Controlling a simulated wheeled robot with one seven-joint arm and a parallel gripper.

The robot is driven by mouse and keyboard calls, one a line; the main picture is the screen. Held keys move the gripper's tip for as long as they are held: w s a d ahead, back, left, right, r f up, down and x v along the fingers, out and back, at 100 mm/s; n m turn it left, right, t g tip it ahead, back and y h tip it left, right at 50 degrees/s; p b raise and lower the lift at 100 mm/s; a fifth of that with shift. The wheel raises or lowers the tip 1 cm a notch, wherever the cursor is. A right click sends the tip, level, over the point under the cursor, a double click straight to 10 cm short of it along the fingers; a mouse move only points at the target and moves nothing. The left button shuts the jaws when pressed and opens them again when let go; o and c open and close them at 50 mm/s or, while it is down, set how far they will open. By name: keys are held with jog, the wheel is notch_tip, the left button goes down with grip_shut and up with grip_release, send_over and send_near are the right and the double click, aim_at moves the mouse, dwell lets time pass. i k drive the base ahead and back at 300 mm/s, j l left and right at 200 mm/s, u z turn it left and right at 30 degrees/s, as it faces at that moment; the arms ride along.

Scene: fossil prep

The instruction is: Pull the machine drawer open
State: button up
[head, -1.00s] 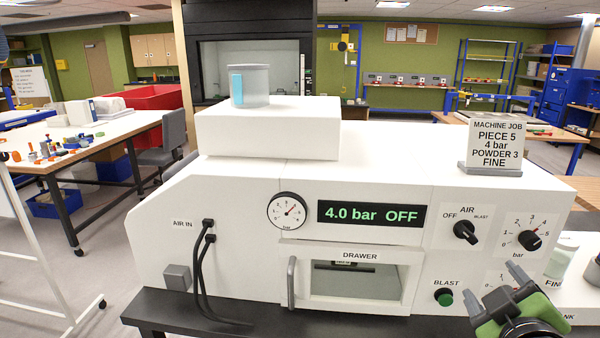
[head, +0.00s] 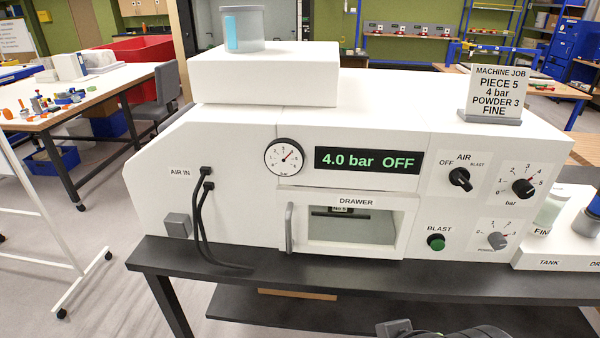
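The white machine (head: 240,150) stands on a dark bench. Its drawer (head: 357,250) is in the lower middle of the front, under a DRAWER label, and looks closed, flush with the front. The drawer has a window with a dark item and a small tag behind it. A grey vertical handle (head: 289,228) is at the drawer's left edge. Part of my gripper (head: 396,328) shows at the bottom edge, below and in front of the bench, apart from the handle. Its fingers are mostly cut off, so I cannot tell its opening.
Black hoses (head: 204,215) hang left of the handle. The bench top (head: 330,277) in front of the drawer is clear. Knobs and a green BLAST button (head: 436,241) are to the right. A job sign (head: 493,95) stands on top. A white tank stand (head: 560,255) is at the right.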

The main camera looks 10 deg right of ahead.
aim_at(305, 224)
jog(key=i+j, duration=0.1)
jog(key=j, duration=0.45)
jog(key=i+j, duration=0.1)
jog(key=j, duration=0.5)
jog(key=i+j, duration=0.1)
jog(key=j, duration=0.45)
